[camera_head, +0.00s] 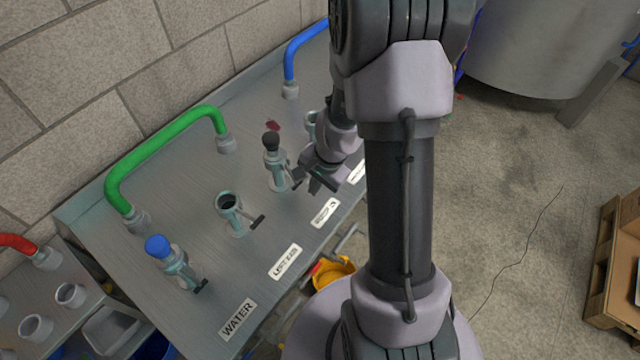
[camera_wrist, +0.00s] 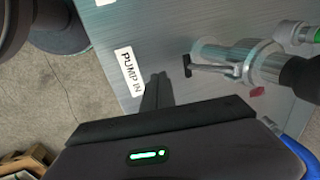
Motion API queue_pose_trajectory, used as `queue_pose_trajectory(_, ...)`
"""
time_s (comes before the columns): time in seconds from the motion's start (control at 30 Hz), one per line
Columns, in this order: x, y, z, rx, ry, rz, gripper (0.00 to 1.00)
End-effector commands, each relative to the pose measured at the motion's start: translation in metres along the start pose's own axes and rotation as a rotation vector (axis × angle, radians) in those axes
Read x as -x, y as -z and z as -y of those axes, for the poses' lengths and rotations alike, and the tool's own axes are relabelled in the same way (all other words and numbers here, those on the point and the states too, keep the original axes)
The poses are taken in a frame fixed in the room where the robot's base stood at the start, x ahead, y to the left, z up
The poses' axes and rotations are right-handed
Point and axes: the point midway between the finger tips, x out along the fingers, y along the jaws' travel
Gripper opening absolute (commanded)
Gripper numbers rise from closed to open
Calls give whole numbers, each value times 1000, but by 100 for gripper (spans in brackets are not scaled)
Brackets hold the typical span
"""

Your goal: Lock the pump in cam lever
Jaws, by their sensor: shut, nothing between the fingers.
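The pump in port is a grey metal fitting with a black-topped piece seated in it (camera_head: 275,160); it also shows in the wrist view (camera_wrist: 262,62). Its cam lever (camera_wrist: 212,69), a thin bar with a dark end, sticks out from the collar towards the PUMP IN label (camera_wrist: 130,70). In the head view the lever is small and close to my gripper. My gripper (camera_head: 320,180) is shut and empty, just right of the port. In the wrist view its fingertips (camera_wrist: 157,90) lie between the label and the lever's end, apart from the lever.
An open port (camera_head: 229,203) and a blue-capped port (camera_head: 159,248) stand to the left, with levers. A further port (camera_head: 311,125) is partly hidden behind my arm. Green (camera_head: 160,150) and blue (camera_head: 300,45) pipes arch behind. A yellow container (camera_head: 335,274) is below the panel's front edge.

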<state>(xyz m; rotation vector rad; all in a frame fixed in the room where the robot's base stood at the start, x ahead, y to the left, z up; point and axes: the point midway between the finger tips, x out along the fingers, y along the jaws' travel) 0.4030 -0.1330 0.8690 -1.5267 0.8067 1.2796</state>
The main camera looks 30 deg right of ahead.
Motion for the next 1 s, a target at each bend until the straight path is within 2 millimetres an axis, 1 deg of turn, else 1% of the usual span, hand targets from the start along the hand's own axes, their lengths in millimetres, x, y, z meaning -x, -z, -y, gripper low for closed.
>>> queue_pose_trajectory(0.03, -1, 0, 9, 4, 1, -1, 0)
queue_pose_trajectory(0.1, -5, 0, 17, 3, 1, -1, 0)
queue_pose_trajectory(0.23, -11, 0, 25, 3, 1, 0, 0)
queue_pose_trajectory(0.6, -12, 0, 28, 2, 1, -1, 0)
queue_pose_trajectory(0.67, -16, 0, 30, 2, 1, -1, 0)
queue_pose_trajectory(0.8, -28, 0, 37, 3, 2, 0, 0)
queue_pose_trajectory(1.0, -26, -1, 36, 2, -1, 1, 0)
